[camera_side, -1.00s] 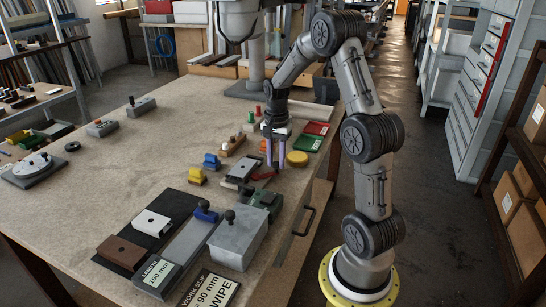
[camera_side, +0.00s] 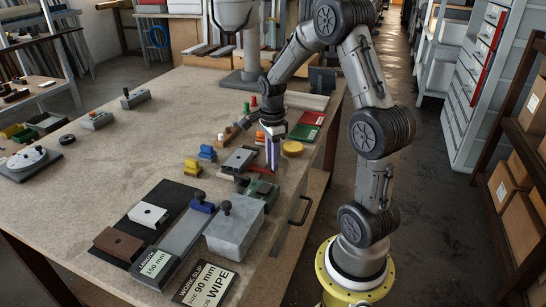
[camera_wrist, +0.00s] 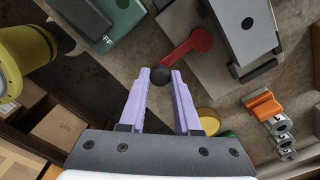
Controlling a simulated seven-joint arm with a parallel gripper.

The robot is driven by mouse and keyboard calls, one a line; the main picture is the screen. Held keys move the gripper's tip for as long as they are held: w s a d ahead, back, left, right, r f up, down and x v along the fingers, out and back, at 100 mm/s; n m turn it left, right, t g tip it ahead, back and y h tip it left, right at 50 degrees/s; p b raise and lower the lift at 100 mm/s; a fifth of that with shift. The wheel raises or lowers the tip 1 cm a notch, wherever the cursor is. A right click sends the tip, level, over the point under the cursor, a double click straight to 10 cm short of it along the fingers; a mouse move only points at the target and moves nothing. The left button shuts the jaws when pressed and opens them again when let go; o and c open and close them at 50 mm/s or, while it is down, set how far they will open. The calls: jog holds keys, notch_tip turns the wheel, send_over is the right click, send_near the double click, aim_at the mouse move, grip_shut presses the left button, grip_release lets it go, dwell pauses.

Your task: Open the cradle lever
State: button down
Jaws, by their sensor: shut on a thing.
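The cradle (camera_side: 240,160) is a grey block on a pale base, right of the table's middle in the side view; it fills the top right of the wrist view (camera_wrist: 240,35). Its red lever (camera_wrist: 197,42) ends in a black ball knob (camera_wrist: 160,75). In the wrist view the lever runs from the cradle side down left to the knob. My gripper (camera_wrist: 161,80), with lilac fingers, is shut on the knob at its fingertips. In the side view my gripper (camera_side: 272,165) points down beside the cradle and hides most of the lever.
A green block fixture (camera_side: 260,192) lies just in front of my gripper. A yellow disc (camera_side: 292,148) and red and green trays (camera_side: 306,125) lie to the right. An orange piece (camera_wrist: 263,105) is near the cradle. A grey block (camera_side: 235,228) stands nearer the front. The table's left middle is clear.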

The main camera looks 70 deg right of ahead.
jog(key=shift+a+r, duration=0.1)
jog(key=shift+r, duration=0.05)
dwell(0.4)
jog(key=c, duration=0.6)
grip_release()
notch_tip(320, 180, up, 14)
jog(key=shift+a, duration=0.1)
jog(key=s+a+r+n+t, duration=0.25)
jog(key=a+n, duration=0.25)
jog(key=a, duration=0.3)
jog(key=s+a+r+n+t, duration=0.15)
jog(key=a+r+n, duration=0.25)
jog(key=a, duration=0.5)
jog(key=s+a+f+n, duration=0.2)
jog(key=s+f+n, duration=0.1)
jog(key=n, duration=0.6)
jog(key=s+a+f+n+t, duration=0.1)
jog(key=s+a+f+n, duration=0.1)
jog(key=n, duration=0.6)
jog(key=s+f, duration=0.1)
jog(key=s, duration=0.1)
jog(key=shift+s+a+n+t, duration=0.3)
jog(key=shift+s+n, duration=0.1)
